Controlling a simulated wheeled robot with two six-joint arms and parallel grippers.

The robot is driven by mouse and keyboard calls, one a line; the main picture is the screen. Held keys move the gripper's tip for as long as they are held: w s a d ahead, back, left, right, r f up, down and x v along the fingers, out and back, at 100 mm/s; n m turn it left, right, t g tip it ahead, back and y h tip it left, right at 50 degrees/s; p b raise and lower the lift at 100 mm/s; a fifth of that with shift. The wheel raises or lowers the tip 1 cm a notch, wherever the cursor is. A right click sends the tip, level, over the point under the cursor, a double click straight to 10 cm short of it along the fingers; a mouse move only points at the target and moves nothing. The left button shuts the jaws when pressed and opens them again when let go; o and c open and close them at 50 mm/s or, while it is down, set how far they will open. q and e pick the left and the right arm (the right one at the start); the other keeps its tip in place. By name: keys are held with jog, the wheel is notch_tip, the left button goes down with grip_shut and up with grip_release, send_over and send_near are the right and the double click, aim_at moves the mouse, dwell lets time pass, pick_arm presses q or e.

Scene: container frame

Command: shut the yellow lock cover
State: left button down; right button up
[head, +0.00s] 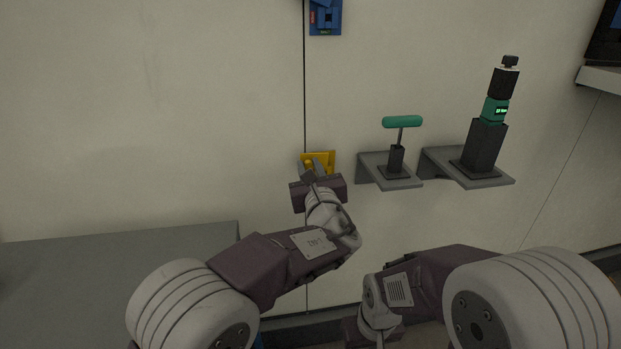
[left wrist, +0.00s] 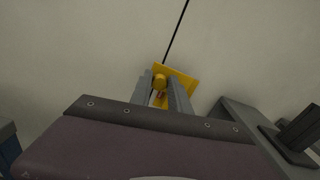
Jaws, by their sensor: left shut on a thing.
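The yellow lock cover (head: 326,156) is on the pale wall panel at the dark vertical seam, partly hidden behind my left gripper in the head view. In the left wrist view, the yellow lock cover (left wrist: 184,79) shows a flat plate and a rounded yellow knob (left wrist: 159,82) between my fingers. My left gripper (head: 311,167) is at the cover, its two grey fingers shut on the yellow knob. The fingers also show in the left wrist view (left wrist: 160,92). My right arm is low at the right; its fingertips are out of sight.
A blue lock unit (head: 325,17) is higher on the same seam. Right of the cover, a grey bracket (head: 375,170) bears a green T-handle (head: 402,122), and another bracket (head: 490,180) bears a dark and green tool (head: 488,135). A grey surface (head: 120,275) is at lower left.

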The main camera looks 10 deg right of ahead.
pick_arm(q)
jog(key=d+f+n+b, duration=0.4)
jog(key=f+n+b, duration=0.1)
jog(key=n+b, duration=1.2)
jog(key=shift+d+n, duration=0.2)
jog(key=shift+n, duration=0.7)
jog(key=c, duration=1.2)
grip_release()
jog(key=shift+d, duration=0.1)
jog(key=shift+c, duration=0.2)
jog(key=shift+f, duration=0.1)
